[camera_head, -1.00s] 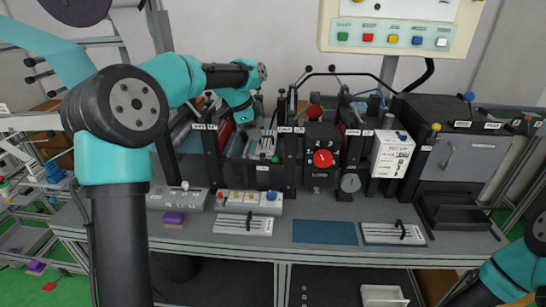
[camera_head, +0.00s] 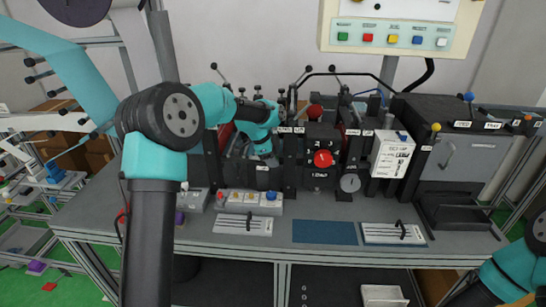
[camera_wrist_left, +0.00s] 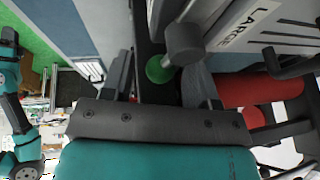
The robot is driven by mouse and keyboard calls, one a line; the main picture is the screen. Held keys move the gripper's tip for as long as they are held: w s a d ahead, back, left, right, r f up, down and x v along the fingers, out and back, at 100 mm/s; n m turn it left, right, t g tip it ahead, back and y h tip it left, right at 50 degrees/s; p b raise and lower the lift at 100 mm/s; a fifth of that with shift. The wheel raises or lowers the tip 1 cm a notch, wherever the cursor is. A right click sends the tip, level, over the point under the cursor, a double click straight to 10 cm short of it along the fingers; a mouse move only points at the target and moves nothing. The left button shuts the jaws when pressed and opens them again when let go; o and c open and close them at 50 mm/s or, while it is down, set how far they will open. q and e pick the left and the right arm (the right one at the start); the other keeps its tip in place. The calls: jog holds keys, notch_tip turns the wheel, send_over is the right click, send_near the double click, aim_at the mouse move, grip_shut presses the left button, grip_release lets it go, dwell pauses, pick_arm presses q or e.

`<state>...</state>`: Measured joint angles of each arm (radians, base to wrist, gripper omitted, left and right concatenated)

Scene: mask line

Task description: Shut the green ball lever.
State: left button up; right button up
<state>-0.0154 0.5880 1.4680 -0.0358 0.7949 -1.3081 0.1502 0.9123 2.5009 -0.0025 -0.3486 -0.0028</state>
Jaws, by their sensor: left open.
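The green ball (camera_wrist_left: 160,69) shows in the left wrist view, partly behind a dark grey cylindrical knob (camera_wrist_left: 185,43). My left gripper (camera_wrist_left: 164,84) is open, and the ball appears between and just beyond its fingers; I cannot tell whether they touch it. In the head view my left gripper (camera_head: 263,156) is over the left part of the black machine line (camera_head: 290,165), and I cannot make out the green ball there. Only a link of my right arm shows at the lower right; its gripper is out of view.
Black upright plates and a red roller (camera_wrist_left: 262,90) stand close to the gripper. A panel marked LARGE (camera_wrist_left: 265,14) is near it. On the bench front are a button box (camera_head: 250,202), slotted plates (camera_head: 243,223) and a blue mat (camera_head: 325,232).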

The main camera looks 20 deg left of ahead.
pick_arm(q)
jog(key=c, duration=0.9)
jog(key=shift+m, duration=0.3)
jog(key=shift+s+a+m+g, duration=0.6)
jog(key=shift+m+g, duration=0.45)
jog(key=shift+m, duration=1.5)
jog(key=shift+s+a+m+g, duration=0.6)
jog(key=shift+m+g, duration=0.5)
jog(key=shift+m, duration=1.5)
jog(key=shift+s+a+m+g, duration=0.4)
jog(key=shift+s+m+g, duration=0.5)
jog(key=shift+m, duration=1.65)
jog(key=shift+w, duration=0.15)
